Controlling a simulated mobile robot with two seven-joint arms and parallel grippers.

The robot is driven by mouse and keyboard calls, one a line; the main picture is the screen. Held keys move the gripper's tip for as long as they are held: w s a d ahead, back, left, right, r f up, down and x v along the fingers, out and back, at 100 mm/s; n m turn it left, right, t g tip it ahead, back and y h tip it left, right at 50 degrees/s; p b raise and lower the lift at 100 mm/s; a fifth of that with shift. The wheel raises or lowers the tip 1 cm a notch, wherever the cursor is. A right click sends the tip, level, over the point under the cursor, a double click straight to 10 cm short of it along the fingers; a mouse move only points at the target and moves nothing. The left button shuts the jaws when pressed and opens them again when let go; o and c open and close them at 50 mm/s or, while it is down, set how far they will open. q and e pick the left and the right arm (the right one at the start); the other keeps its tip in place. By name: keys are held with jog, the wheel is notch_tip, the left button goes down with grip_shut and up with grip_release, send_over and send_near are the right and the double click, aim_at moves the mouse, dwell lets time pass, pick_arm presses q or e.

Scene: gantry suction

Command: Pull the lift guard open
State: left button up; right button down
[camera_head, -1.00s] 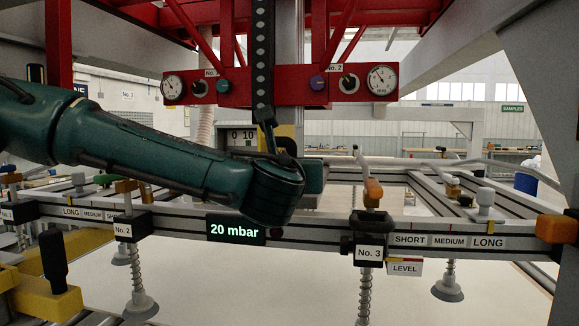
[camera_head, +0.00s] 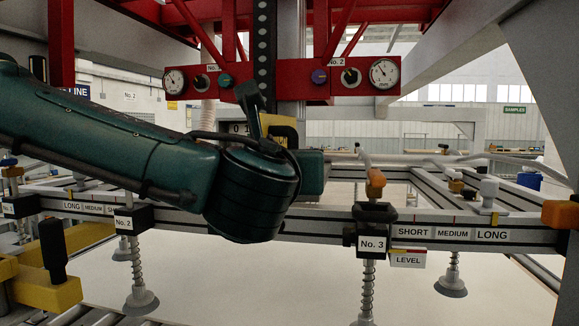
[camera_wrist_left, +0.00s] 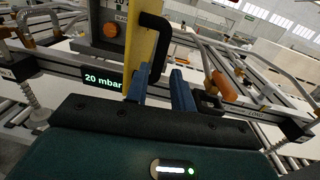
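The lift guard (camera_wrist_left: 142,55) shows in the left wrist view as an upright yellow plate with a black bar handle (camera_wrist_left: 157,40). In the head view only a small yellow part of the guard (camera_head: 281,124) shows above my left wrist. My left gripper (camera_wrist_left: 162,85) has its two blue fingers apart, and the handle's lower end is at the gap between them. I cannot tell whether a finger touches it. In the head view my left wrist hides the fingers. My right gripper is not in view.
A rail (camera_head: 330,225) with suction cups and several labelled blocks crosses in front. A display (camera_wrist_left: 102,79) reads 20 mbar. A red frame (camera_head: 215,88) with gauges stands above. An orange-tipped lever (camera_wrist_left: 222,86) is right of the fingers. A pale sheet (camera_head: 255,285) lies below.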

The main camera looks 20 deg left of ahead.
pick_arm(q)
jog(key=v, duration=0.4)
jog(key=shift+s+b, duration=0.1)
jog(key=shift+b, duration=0.2)
